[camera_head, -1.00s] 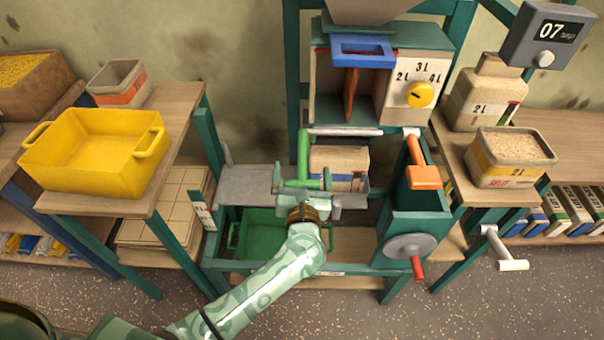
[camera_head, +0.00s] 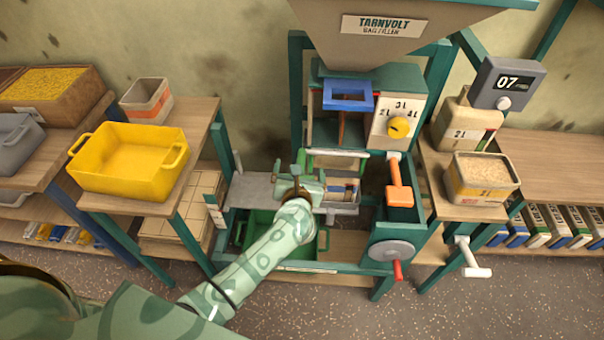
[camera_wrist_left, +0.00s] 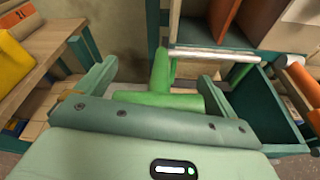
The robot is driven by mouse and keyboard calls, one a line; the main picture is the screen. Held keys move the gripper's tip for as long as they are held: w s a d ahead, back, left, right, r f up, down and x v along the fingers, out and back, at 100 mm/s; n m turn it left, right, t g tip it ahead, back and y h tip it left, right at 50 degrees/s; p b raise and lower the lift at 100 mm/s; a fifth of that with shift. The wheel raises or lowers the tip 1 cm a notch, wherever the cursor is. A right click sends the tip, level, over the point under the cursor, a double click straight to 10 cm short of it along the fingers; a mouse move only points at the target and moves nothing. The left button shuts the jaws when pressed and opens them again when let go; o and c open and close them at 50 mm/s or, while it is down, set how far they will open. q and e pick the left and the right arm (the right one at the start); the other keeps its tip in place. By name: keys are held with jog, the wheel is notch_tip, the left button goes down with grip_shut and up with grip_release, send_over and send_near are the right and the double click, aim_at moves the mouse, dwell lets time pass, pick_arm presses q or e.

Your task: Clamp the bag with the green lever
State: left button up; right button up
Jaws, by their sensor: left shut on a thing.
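The green lever (camera_wrist_left: 160,75) shows in the left wrist view as an upright bar with a crosswise grip at its lower end, between my left gripper's fingers. My left gripper (camera_head: 300,183) is shut on this grip, in front of the filler frame in the head view. Most of the lever is hidden behind the gripper there. The bag (camera_head: 342,188) stands below the filler outlet, just right of the gripper, and only a small part of it shows. I cannot tell whether the clamp touches the bag. My right gripper is not in view.
An orange-handled lever (camera_head: 398,190) and a red-handled crank wheel (camera_head: 392,252) are right of the gripper. A green bin (camera_head: 255,228) is below it. A yellow tub (camera_head: 125,160) stands on the left bench. A filled measure box (camera_head: 483,180) is on the right bench.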

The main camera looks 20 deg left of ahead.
pick_arm(q)
jog(key=shift+w+r, duration=0.2)
jog(key=shift+r, duration=0.35)
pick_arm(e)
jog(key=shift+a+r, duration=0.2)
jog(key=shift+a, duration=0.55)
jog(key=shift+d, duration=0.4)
pick_arm(q)
jog(key=o, duration=1)
jog(key=shift+o, duration=0.2)
jog(key=shift+s+f, duration=0.1)
jog(key=shift+s, duration=0.05)
jog(key=p+v, duration=0.2)
jog(key=v, duration=1.4)
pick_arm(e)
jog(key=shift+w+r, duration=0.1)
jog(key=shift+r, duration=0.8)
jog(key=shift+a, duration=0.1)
